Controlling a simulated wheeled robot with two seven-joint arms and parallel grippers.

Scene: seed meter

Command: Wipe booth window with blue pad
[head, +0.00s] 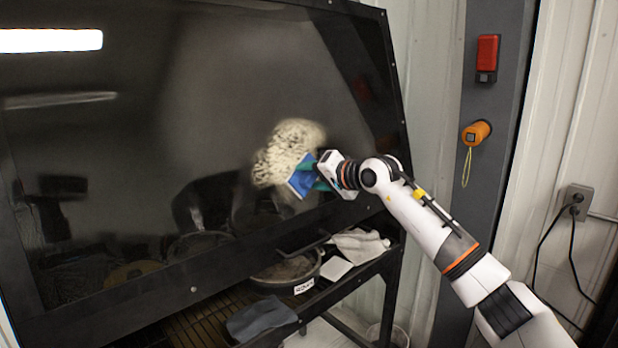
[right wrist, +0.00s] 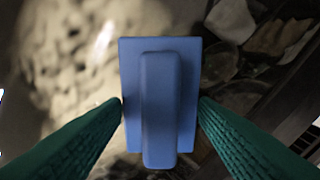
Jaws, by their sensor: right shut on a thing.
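The booth window (head: 225,85) is a large dark, tilted pane in a black frame, filling the left and middle of the head view. A pale, dusty patch (head: 290,140) is on it near the lower right. The blue pad (head: 300,177) is a flat rectangle with a raised grip; it also shows in the right wrist view (right wrist: 160,100). My right gripper (head: 320,176) has its green fingers on both sides of the pad and is shut on it. The pad is at the patch's lower edge; whether it touches the glass I cannot tell. My left gripper is not in view.
Below the window, a black shelf holds a round pan (head: 285,272), white cloths (head: 360,245) and a dark blue-grey cloth (head: 262,318). A grey post at right carries a red device (head: 487,55) and an orange one (head: 476,133). A socket (head: 575,200) with cables is further right.

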